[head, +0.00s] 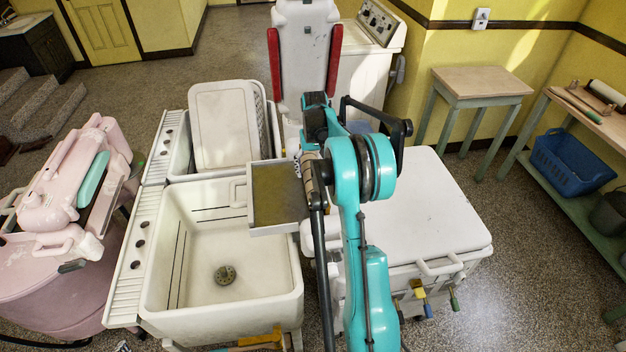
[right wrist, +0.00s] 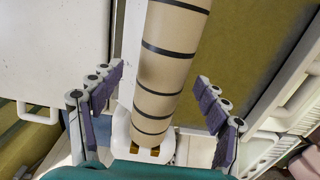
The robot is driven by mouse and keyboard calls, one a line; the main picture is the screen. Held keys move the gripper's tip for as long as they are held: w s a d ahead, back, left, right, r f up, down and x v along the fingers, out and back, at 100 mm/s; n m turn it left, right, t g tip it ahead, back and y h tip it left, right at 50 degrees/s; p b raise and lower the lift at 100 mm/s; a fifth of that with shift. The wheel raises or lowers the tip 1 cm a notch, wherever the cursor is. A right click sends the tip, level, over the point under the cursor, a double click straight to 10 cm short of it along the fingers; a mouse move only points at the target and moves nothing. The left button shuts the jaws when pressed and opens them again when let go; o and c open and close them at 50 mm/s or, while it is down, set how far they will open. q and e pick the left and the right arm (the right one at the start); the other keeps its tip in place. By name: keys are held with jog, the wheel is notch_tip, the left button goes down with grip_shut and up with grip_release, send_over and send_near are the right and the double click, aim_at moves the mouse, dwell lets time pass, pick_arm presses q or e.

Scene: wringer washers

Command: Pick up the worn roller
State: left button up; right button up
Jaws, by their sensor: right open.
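The worn roller (right wrist: 170,60), a tan cylinder with dark bands around it, runs lengthwise through the middle of the right wrist view. Its near end meets a white bracket. In the head view a short banded piece of it (head: 309,172) shows beside my teal right arm, which hides the rest. My right gripper (right wrist: 160,82) is open. Its two purple-padded fingers stand on either side of the roller, with a visible gap on each side. In the head view this gripper is hidden behind my arm. My left gripper is not in view.
A shallow tray with an olive bottom (head: 272,190) lies beside the roller. Left of it is a white double sink (head: 225,235); right is a white-lidded washer (head: 420,210). A pink washer (head: 70,190) stands far left. A bench (head: 590,120) and blue basket (head: 570,160) stand right.

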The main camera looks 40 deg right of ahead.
aim_at(313, 173)
jog(key=f, duration=0.4)
jog(key=shift+w+a+f+b, duration=0.1)
jog(key=shift+a+b, duration=0.1)
jog(key=shift+b, duration=0.15)
grip_shut()
